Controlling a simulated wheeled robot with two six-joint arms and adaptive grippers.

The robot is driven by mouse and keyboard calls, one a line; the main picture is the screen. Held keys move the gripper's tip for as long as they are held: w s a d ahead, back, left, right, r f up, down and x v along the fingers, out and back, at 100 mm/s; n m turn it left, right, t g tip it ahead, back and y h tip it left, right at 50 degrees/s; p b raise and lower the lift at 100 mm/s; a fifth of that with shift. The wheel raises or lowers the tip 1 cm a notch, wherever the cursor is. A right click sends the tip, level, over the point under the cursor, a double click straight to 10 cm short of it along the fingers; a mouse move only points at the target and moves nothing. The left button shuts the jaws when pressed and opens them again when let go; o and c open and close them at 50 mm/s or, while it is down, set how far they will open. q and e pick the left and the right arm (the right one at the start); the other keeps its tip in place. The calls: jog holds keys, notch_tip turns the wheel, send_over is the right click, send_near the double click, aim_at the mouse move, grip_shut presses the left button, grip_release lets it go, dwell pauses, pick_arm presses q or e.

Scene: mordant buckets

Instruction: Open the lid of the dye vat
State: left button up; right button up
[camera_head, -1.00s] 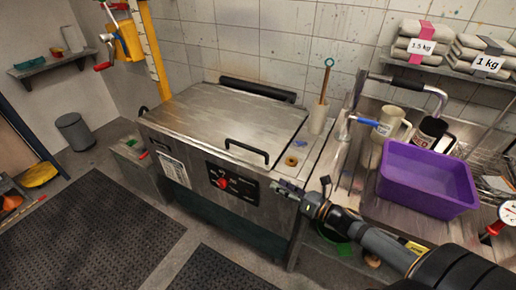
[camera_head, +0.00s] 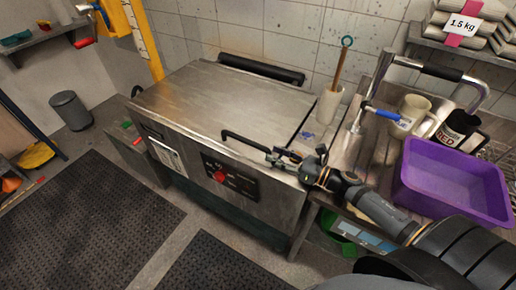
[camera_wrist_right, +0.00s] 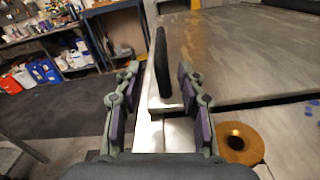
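The dye vat (camera_head: 181,140) is a steel box with its flat metal lid (camera_head: 215,100) lying shut. A black bar handle (camera_head: 240,141) is fixed along the lid's front edge. My right gripper (camera_head: 277,156) is at the right end of this handle. In the right wrist view, the gripper (camera_wrist_right: 157,82) is open, with one finger on each side of the handle's line. The handle (camera_wrist_right: 163,65) stands between and beyond the fingertips; I cannot tell whether they touch it. The lid (camera_wrist_right: 245,55) spreads to the right there. My left gripper is not in view.
A brass-coloured ring (camera_wrist_right: 238,143) lies beside the right finger. A white holder with a wooden-handled tool (camera_head: 331,100) stands behind. Dark floor mats (camera_head: 95,215) lie in front.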

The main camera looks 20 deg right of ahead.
aim_at(265, 149)
jog(key=p+x, duration=0.1)
jog(key=x, duration=0.5)
jog(key=shift+w+r+p, duration=0.15)
jog(key=shift+w+p, duration=0.05)
jog(key=shift+p, duration=0.15)
jog(key=shift+w+a, duration=0.35)
jog(key=shift+w, duration=0.05)
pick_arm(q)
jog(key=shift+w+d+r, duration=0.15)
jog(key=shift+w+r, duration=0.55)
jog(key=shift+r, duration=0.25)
pick_arm(e)
grip_shut()
